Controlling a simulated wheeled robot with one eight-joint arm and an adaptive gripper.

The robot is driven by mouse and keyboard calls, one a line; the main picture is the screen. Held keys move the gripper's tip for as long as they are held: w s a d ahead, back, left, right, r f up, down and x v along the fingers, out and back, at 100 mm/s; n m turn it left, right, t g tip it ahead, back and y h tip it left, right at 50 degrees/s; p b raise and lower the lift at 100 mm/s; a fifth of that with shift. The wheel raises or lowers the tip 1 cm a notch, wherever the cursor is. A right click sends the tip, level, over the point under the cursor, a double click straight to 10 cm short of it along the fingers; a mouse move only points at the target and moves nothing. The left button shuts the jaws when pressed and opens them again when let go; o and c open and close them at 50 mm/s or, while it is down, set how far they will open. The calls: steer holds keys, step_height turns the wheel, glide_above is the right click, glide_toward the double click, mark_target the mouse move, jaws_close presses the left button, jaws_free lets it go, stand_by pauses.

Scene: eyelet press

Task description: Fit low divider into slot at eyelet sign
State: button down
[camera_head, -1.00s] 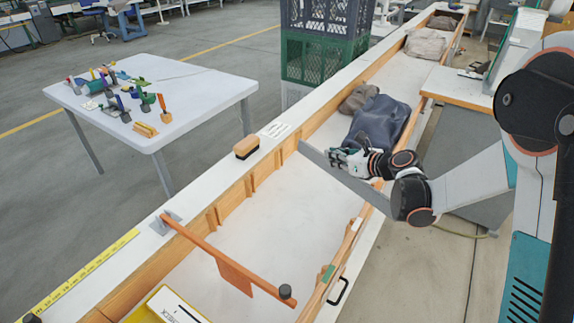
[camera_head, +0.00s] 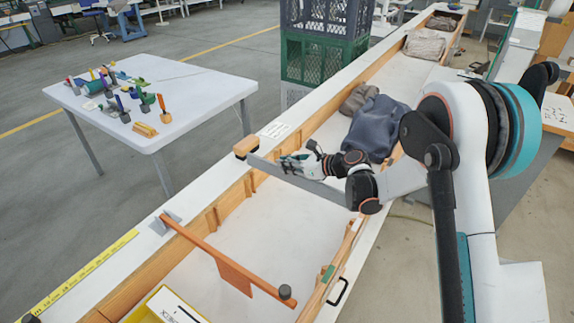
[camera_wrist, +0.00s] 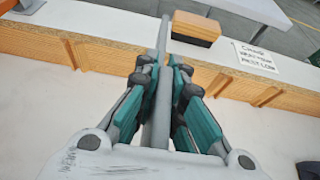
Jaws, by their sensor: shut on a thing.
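My gripper (camera_head: 294,165) is shut on the low divider (camera_head: 325,192), a long thin grey board, and holds it across the long trough. In the wrist view the divider (camera_wrist: 162,112) stands on edge between the teal finger pads of my gripper (camera_wrist: 160,75). Its far end reaches the trough's far wall, beside a wood-topped block (camera_wrist: 196,28). Wooden slot posts (camera_head: 212,216) line the inside of that wall. A white paper sign (camera_head: 275,129) lies on the rim to the right of the block; its print is hard to read. I cannot tell whether the divider touches the wall.
An orange bar (camera_head: 205,247) with a hanging flap crosses the trough nearer to me. Dark cloth (camera_head: 377,128) lies in the trough beyond the divider. A yellow ruler (camera_head: 85,272) runs along the left rim. The trough floor between bar and divider is clear.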

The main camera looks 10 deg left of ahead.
mark_target(282, 179)
steer(key=shift+f, duration=0.1)
steer(key=shift+f+b, duration=2.25)
steer(key=shift+f, duration=0.6)
steer(key=shift+d+b, duration=0.1)
steer(key=shift+b, duration=0.45)
steer(key=shift+f+b, duration=0.4)
steer(key=shift+b, duration=0.15)
stand_by(0.9)
steer(key=shift+f, duration=2.35)
stand_by(0.7)
